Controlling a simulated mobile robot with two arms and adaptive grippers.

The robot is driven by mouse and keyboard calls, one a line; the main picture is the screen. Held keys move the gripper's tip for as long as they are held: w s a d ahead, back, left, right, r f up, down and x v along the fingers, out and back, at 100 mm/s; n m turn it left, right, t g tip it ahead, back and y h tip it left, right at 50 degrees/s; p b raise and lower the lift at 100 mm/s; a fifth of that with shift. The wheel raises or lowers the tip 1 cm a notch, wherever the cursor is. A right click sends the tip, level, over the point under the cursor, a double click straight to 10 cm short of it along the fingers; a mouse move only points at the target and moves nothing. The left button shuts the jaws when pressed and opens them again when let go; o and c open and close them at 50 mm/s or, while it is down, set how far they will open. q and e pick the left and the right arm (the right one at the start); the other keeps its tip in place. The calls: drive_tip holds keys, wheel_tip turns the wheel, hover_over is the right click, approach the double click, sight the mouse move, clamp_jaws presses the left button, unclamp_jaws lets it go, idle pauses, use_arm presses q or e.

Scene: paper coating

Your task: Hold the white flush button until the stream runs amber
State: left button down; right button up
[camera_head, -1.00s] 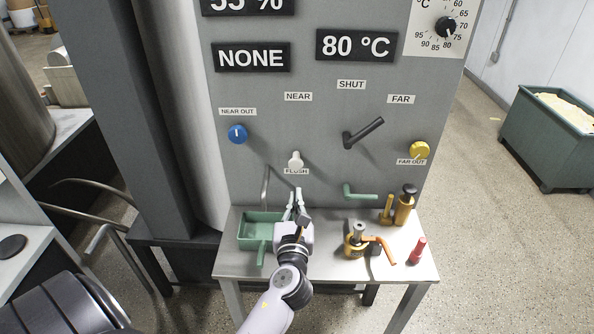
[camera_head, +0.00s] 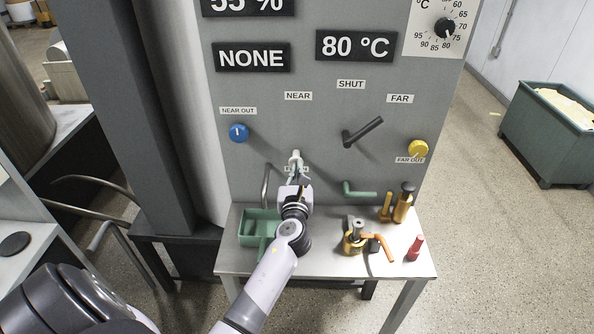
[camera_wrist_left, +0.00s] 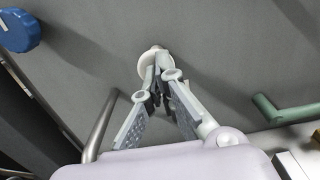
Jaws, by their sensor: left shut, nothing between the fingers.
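The white flush button (camera_head: 295,155) sticks out of the grey panel above its label, which my gripper partly covers. It also shows in the left wrist view (camera_wrist_left: 147,58) as a pale round shape behind the fingertips. My left gripper (camera_head: 294,174) is shut and empty, with its tips at the button; the wrist view shows the tips (camera_wrist_left: 160,68) overlapping it. I cannot tell if the button is pressed in. The bent metal spout (camera_head: 265,184) hangs over a green tray (camera_head: 250,240); no stream can be made out. My right gripper is out of view.
A blue knob (camera_head: 238,133), a dark lever (camera_head: 362,133) and a yellow knob (camera_head: 418,149) are on the panel. A green bent pipe (camera_head: 358,191) is right of the gripper.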

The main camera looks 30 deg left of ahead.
use_arm(q)
drive_tip(key=shift+x, duration=0.8)
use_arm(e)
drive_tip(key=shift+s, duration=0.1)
use_arm(q)
drive_tip(key=shift+r, duration=0.4)
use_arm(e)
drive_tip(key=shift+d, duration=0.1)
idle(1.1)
use_arm(q)
drive_tip(key=shift+a, duration=0.1)
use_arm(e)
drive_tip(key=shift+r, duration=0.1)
